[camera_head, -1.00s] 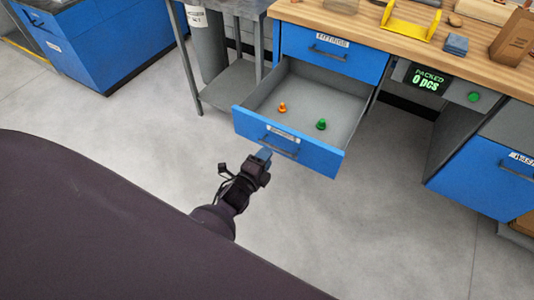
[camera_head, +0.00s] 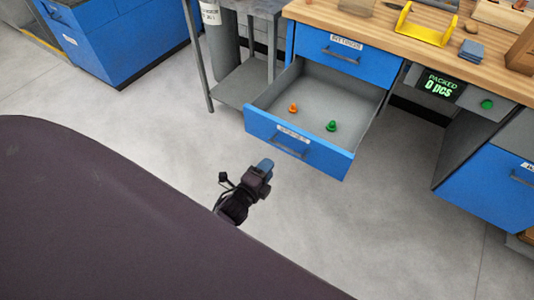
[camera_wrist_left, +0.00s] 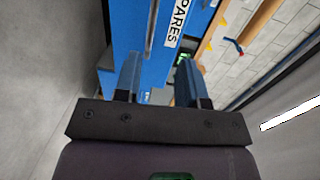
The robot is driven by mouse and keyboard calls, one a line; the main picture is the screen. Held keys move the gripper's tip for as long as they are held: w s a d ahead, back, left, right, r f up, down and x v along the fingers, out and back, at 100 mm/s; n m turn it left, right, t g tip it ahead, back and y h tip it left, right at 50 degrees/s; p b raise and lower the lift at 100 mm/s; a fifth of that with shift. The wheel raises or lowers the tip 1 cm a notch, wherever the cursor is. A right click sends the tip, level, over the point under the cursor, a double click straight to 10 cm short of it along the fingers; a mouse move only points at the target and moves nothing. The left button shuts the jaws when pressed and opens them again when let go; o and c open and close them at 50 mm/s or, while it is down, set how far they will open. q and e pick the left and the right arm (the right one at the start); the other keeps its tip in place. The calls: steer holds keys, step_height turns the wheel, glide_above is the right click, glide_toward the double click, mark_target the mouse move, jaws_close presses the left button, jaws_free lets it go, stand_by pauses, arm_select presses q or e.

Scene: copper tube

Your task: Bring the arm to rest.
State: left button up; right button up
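My left gripper (camera_head: 264,166) is in front of the open blue drawer (camera_head: 299,144), low over the floor and apart from the drawer's front. In the left wrist view its two fingers (camera_wrist_left: 158,82) are spread with nothing between them. A blue front with a "SPARES" label (camera_wrist_left: 176,22) lies ahead of the fingers there. The drawer holds an orange piece (camera_head: 293,108) and a green piece (camera_head: 331,126), both on its floor. My right gripper is in neither view.
A workbench (camera_head: 425,45) with a yellow holder (camera_head: 422,28) stands above the drawer. A display (camera_head: 440,85) reads "PACKED 0 pcs". A grey side table (camera_head: 240,82) stands left of the drawer. Open floor (camera_head: 390,220) lies to the right of my left gripper.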

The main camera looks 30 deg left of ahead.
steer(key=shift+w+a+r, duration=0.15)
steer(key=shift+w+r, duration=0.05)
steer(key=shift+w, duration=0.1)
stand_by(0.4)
arm_select(q)
steer(key=s+a+r+n+g+p, duration=0.1)
steer(key=s+r+n+g, duration=0.1)
steer(key=s+n, duration=0.6)
steer(key=s+a+r+n+g+p, duration=0.1)
steer(key=s+r+n+g, duration=0.2)
steer(key=s+n, duration=0.6)
steer(key=shift+s+a+g, duration=0.3)
steer(key=shift+s+g, duration=0.1)
steer(key=shift+s, duration=0.6)
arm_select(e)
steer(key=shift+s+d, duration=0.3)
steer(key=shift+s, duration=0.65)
arm_select(q)
steer(key=shift+r, duration=0.1)
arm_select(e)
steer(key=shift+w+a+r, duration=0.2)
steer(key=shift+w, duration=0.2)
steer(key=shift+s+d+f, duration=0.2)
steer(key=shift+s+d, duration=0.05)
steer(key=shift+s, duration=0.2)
